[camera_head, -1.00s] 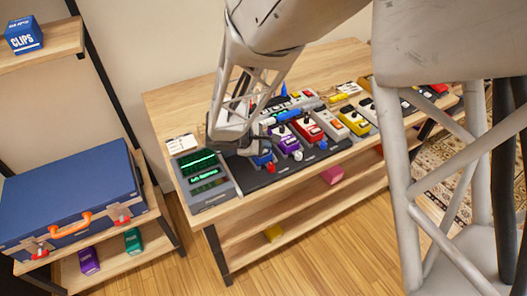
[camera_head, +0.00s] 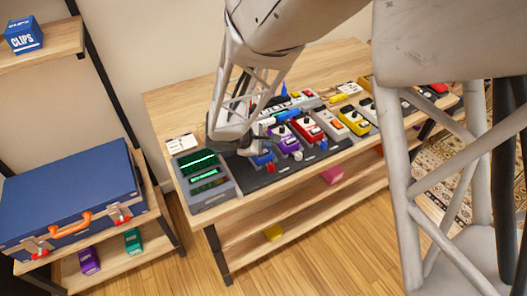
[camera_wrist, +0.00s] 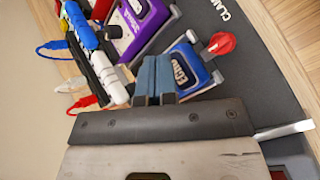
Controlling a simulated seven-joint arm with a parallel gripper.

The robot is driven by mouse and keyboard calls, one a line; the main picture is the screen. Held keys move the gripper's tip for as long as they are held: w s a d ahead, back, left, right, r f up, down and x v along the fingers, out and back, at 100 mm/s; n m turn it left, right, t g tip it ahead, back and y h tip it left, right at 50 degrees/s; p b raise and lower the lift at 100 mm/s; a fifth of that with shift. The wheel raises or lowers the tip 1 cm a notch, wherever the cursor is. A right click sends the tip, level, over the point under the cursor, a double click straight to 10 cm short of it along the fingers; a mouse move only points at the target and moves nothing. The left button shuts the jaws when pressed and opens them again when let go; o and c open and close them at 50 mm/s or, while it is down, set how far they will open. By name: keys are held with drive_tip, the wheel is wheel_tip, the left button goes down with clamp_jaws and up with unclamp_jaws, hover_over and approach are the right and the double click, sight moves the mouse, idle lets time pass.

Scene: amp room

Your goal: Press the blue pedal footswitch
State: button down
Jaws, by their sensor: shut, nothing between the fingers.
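The blue pedal (camera_wrist: 189,62) sits on the dark pedalboard, with a red knob or plug (camera_wrist: 222,43) at its near edge. It also shows small in the head view (camera_head: 263,158), partly hidden by my gripper. My gripper (camera_wrist: 154,62) is shut and empty, its fingertips right beside the blue pedal at the end away from the red part. I cannot tell whether the fingertips touch it. In the head view my gripper (camera_head: 246,150) is low over the left end of the board.
A purple pedal (camera_wrist: 140,27) stands beside the blue one. Cables and a white-and-blue bar (camera_wrist: 100,60) lie close by. A grey device with green screens (camera_head: 204,180) is left of the board. Red (camera_head: 308,130) and yellow pedals (camera_head: 353,121) stand to the right.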

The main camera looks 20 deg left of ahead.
drive_tip(key=shift+f, duration=0.9)
idle(1.5)
drive_tip(key=shift+r, duration=0.85)
drive_tip(key=shift+r, duration=0.1)
drive_tip(key=shift+r, duration=2.45)
drive_tip(key=shift+d, duration=0.1)
